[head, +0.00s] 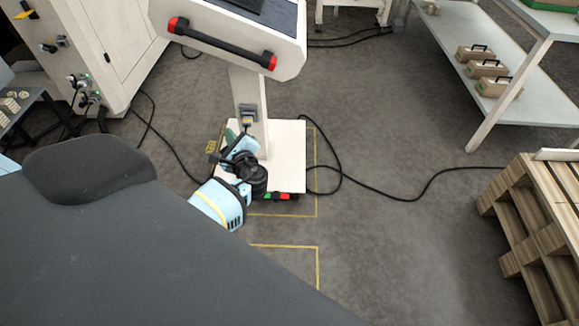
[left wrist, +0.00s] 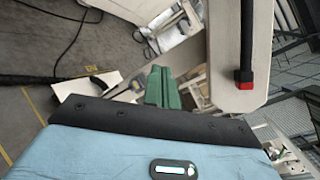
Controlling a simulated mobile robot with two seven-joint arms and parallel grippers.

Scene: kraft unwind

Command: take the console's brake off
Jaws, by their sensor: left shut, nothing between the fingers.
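The console (head: 232,40) is a white panel on a post, with a black handle bar (head: 222,43) with red ends. Its post stands on a white base plate (head: 287,150) on the floor. At the plate's front edge are a green pedal (head: 268,197) and a red pedal (head: 285,197), partly behind my left wrist. My left gripper (head: 230,134) is over the left part of the base plate, beside the post, above the pedals in the picture. Its green fingers (left wrist: 163,88) are together and empty in the left wrist view. My right gripper is not in view.
Yellow floor lines (head: 316,170) surround the base. A black cable (head: 400,190) runs across the floor to the right. A wooden pallet (head: 535,215) stands right, a shelf table (head: 510,60) with boxes upper right, and a white cabinet (head: 95,45) upper left.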

